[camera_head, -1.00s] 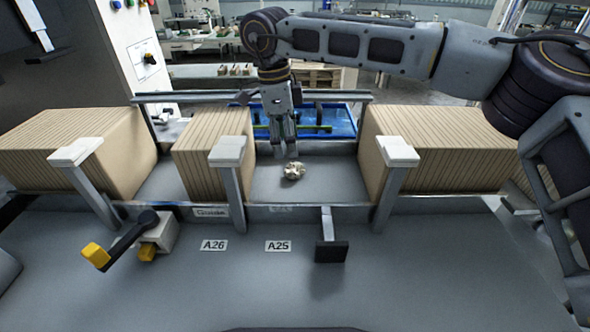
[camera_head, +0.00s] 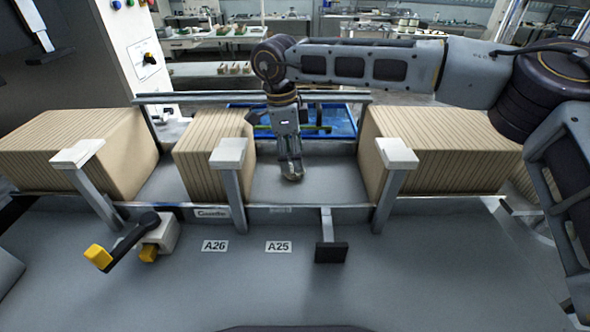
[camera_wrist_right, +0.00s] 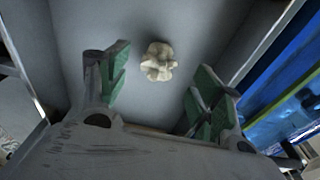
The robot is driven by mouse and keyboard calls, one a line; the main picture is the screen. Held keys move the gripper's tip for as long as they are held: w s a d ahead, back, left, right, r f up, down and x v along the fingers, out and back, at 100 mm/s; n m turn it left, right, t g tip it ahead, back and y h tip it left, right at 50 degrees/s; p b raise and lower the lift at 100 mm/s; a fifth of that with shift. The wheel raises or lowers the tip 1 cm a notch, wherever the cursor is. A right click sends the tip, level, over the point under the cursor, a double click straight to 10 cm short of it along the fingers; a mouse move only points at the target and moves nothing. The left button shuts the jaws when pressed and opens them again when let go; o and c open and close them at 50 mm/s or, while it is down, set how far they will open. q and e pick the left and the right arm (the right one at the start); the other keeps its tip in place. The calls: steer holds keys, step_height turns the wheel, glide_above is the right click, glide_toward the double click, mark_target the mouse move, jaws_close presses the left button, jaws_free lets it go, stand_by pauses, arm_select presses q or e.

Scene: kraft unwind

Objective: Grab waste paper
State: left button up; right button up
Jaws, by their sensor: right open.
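The waste paper is a small crumpled cream ball (camera_wrist_right: 158,61) lying on the grey slot floor, seen in the right wrist view. In the head view my right gripper (camera_head: 291,174) points down into the slot above label A25 and hides nearly all of the ball. In the right wrist view my right gripper (camera_wrist_right: 158,82) is open, with green-padded fingers apart. The ball shows in the gap just beyond the fingertips, with no visible contact. My left gripper is not in view.
Stacks of brown kraft board stand left (camera_head: 213,158) and right (camera_head: 436,150) of the slot, behind white-capped posts (camera_head: 229,153). A blue bin (camera_head: 341,118) lies behind. A yellow-handled crank (camera_head: 98,257) and a black plate (camera_head: 331,252) stand in front.

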steer(key=shift+d+f+p, duration=0.15)
steer(key=shift+d+f, duration=0.05)
steer(key=shift+f, duration=0.6)
steer(key=shift+d+f+p, duration=0.15)
steer(key=shift+f, duration=0.65)
steer(key=c, duration=0.8)
